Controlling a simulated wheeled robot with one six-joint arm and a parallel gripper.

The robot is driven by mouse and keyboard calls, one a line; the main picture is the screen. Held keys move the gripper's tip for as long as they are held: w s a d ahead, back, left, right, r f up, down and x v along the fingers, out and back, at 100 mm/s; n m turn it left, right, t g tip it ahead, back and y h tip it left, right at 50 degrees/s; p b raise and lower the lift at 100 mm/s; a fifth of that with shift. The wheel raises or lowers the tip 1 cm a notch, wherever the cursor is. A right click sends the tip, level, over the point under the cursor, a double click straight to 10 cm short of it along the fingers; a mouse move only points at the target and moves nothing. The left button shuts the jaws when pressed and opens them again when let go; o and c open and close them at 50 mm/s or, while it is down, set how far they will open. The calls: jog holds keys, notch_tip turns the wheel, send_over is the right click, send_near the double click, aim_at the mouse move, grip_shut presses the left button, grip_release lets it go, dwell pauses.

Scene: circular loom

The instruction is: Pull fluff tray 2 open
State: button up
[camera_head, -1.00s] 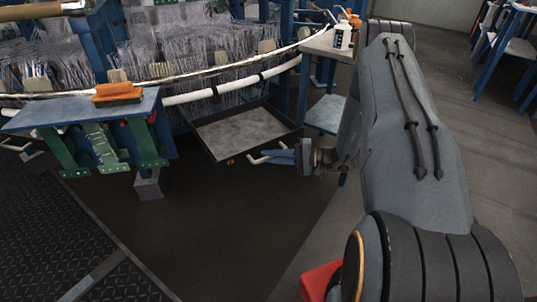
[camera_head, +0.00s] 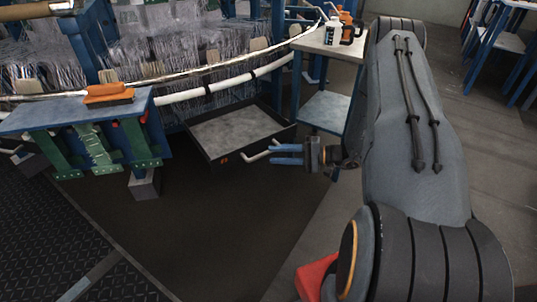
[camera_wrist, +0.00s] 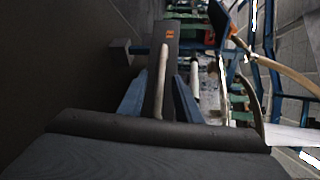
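Fluff tray 2 (camera_head: 198,145) is a dark, shallow tray under the loom, standing out with its grey inside showing. Its front carries an orange mark (camera_head: 223,160) and a pale bar handle (camera_head: 258,153). In the wrist view the tray front (camera_wrist: 171,55) with its orange mark lies ahead, and the pale handle (camera_wrist: 161,80) runs up the middle. My gripper (camera_head: 273,154) is just right of the handle, its two blue fingers apart. In the wrist view the fingers stand on either side of the handle with gaps; I see no contact.
A blue table (camera_head: 70,112) with an orange-backed brush (camera_head: 108,93) stands left of the tray. A small stand (camera_head: 325,112) with bottles on top is behind my gripper. The dark floor (camera_head: 230,215) in front of the tray is clear.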

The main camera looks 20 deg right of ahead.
jog(key=shift+v, duration=1.45)
jog(key=s+a+r+n+g+h, duration=0.1)
jog(key=s+a+r+n+g, duration=0.25)
jog(key=a+r+g, duration=0.45)
jog(key=s+a+r+n+g+h, duration=0.25)
jog(key=s+a+r, duration=0.2)
jog(key=a, duration=0.85)
jog(key=s+a+r+n+t+h, duration=0.1)
jog(key=s+a+r+n+h, duration=0.2)
jog(key=s, duration=0.4)
jog(key=s+a+r+n+h, duration=0.2)
jog(key=s+r+h, duration=0.25)
jog(key=s, duration=0.35)
jog(key=s+a+r+n+t+h, duration=0.1)
jog(key=s+a+r+n+h, duration=0.2)
jog(key=s, duration=0.4)
jog(key=d+r+m+p, duration=0.3)
jog(key=d+r+p, duration=0.5)
jog(key=r+p, duration=0.2)
jog(key=d+r+m+p, duration=0.3)
jog(key=d+r+p, duration=0.4)
jog(key=r+p, duration=0.4)
jog(key=s+p, duration=0.1)
jog(key=p, duration=0.3)
jog(key=shift+d, duration=0.4)
